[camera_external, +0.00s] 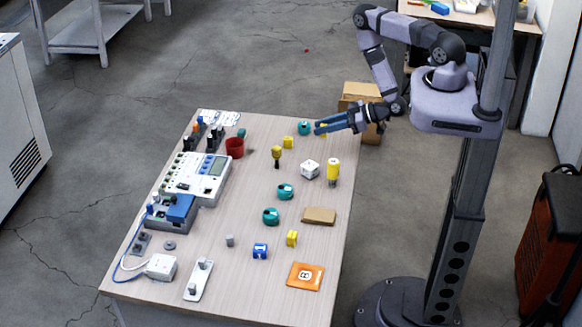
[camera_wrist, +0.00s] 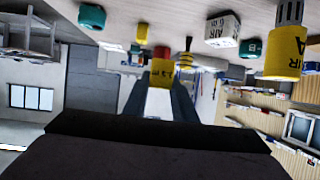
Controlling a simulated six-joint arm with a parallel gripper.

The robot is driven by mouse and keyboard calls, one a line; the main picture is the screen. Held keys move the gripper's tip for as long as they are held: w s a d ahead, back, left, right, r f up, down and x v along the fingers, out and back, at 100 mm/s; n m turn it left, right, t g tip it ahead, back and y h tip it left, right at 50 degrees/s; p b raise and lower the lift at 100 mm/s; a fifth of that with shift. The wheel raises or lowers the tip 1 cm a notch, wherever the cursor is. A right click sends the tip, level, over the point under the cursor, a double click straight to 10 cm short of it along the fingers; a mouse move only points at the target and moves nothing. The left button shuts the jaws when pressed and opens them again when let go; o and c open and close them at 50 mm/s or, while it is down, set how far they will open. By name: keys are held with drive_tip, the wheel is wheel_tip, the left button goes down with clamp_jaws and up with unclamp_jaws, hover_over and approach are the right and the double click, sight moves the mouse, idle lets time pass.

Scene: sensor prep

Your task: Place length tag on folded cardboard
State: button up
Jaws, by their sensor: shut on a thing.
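My gripper (camera_external: 318,128) reaches in over the far right edge of the table. It is shut on a small yellow block with dark print, which I take to be the length tag (camera_wrist: 160,75). In the wrist view the tag sits between my two fingers (camera_wrist: 158,88); its print is too small to read surely. In the external view a bit of yellow (camera_external: 323,130) shows at the fingers. The folded cardboard (camera_external: 319,216) is a flat brown piece on the table's right side, well apart from my gripper, with nothing on it.
A yellow cylinder (camera_external: 333,171), a white cube (camera_external: 309,169) and teal pieces (camera_external: 285,191) stand between my gripper and the cardboard. A yellow block (camera_external: 292,238) and an orange card (camera_external: 305,276) lie nearer the front. A red cup (camera_external: 235,147) and white device (camera_external: 199,175) are left.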

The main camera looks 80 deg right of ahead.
drive_tip(key=w+a+n+y, duration=0.1)
drive_tip(key=a, duration=0.2)
drive_tip(key=w+a+n+y+b, duration=0.1)
drive_tip(key=a, duration=0.2)
drive_tip(key=w+a+n+y+b, duration=0.1)
drive_tip(key=a, duration=0.2)
drive_tip(key=shift+w+a+r+g+y, duration=0.1)
drive_tip(key=shift+r+g+y, duration=0.1)
drive_tip(key=shift+g+y, duration=0.15)
drive_tip(key=a+r+n+g+y+b, duration=0.2)
drive_tip(key=a+n+y+b, duration=0.1)
drive_tip(key=a, duration=0.8)
drive_tip(key=n+g+y+b, duration=0.1)
drive_tip(key=n+y+b, duration=0.1)
drive_tip(key=b, duration=0.1)
hover_over(319, 214)
drive_tip(key=shift+r, duration=0.2)
drive_tip(key=shift+f, duration=0.1)
drive_tip(key=shift+h, duration=0.25)
wheel_tip(319, 214, down, 5)
drive_tip(key=shift+b, duration=1.05)
drive_tip(key=shift+f, duration=0.55)
